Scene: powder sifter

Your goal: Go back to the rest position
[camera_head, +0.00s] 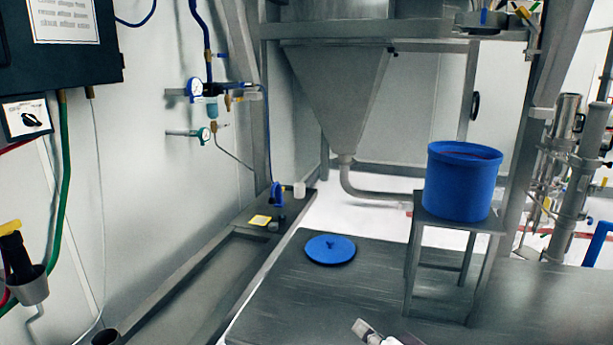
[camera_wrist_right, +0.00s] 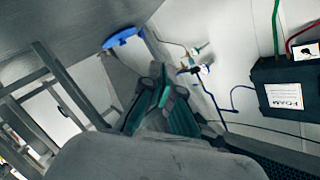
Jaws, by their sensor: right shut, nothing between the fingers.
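My right gripper (camera_head: 368,332) shows only in part at the bottom edge of the head view, over the near part of the metal table (camera_head: 285,310). In the right wrist view my right gripper (camera_wrist_right: 158,88) has its fingers together, with nothing between them. A blue round lid (camera_head: 330,249) lies flat on the table, apart from the gripper and farther back; it also shows in the right wrist view (camera_wrist_right: 124,38). A blue bucket (camera_head: 462,182) stands upright on a small metal stand (camera_head: 410,250), to the right of the gripper. My left gripper is not in view.
A steel hopper (camera_head: 338,90) hangs behind the table. A metal ledge (camera_head: 200,285) with small items runs along the left wall, below gauges and hoses. A dark control box (camera_head: 60,45) is at upper left. The tabletop between lid and stand is clear.

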